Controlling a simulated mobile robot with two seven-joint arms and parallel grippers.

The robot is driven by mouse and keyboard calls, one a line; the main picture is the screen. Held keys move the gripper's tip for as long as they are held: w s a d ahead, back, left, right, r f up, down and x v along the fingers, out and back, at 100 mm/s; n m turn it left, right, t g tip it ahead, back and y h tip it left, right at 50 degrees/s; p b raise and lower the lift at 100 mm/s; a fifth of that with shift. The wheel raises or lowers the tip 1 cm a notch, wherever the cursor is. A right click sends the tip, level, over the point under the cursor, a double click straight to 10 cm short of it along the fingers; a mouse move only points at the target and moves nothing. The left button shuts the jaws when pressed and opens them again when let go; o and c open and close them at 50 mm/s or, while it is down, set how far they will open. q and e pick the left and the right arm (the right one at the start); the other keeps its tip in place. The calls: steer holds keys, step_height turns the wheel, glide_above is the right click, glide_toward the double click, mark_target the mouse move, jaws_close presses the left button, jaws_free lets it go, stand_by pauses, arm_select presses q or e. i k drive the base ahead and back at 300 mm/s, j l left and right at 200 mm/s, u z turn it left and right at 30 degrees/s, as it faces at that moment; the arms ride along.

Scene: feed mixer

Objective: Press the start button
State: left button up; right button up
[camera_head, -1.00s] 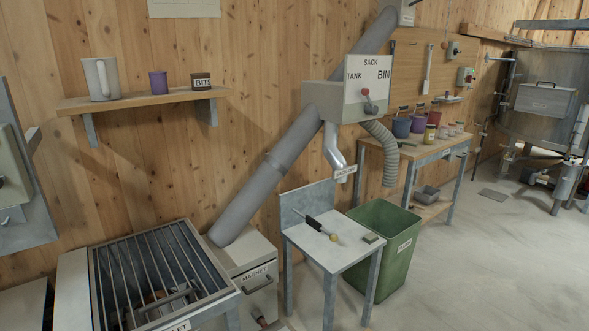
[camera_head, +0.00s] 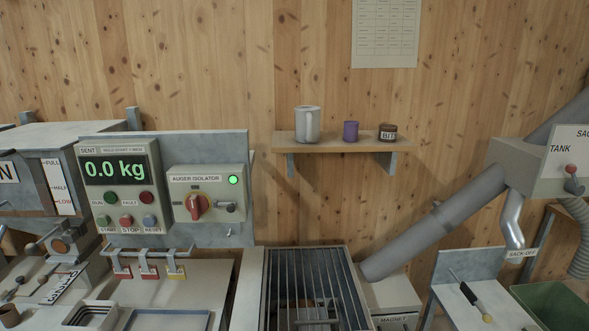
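The start button (camera_head: 103,221) is a small green round button at the lower left of the grey control panel (camera_head: 90,213), above the label START. A red stop button (camera_head: 126,220) and a blue reset button (camera_head: 149,220) sit to its right. Above them are a green round lamp (camera_head: 111,198) and a red one (camera_head: 146,198) marked FAULT. The display (camera_head: 115,169) reads 0.0 kg in green. Neither of my grippers is in view.
Right of the panel is an auger isolator box (camera_head: 208,182) with a red rotary handle (camera_head: 196,207) and a lit green lamp (camera_head: 233,180). Several coloured tags (camera_head: 149,272) hang below the panel. A barred grate (camera_head: 309,284) stands right of it.

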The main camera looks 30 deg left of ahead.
mark_target(104, 220)
steer(key=k+u, duration=0.15)
steer(key=u, duration=2.05)
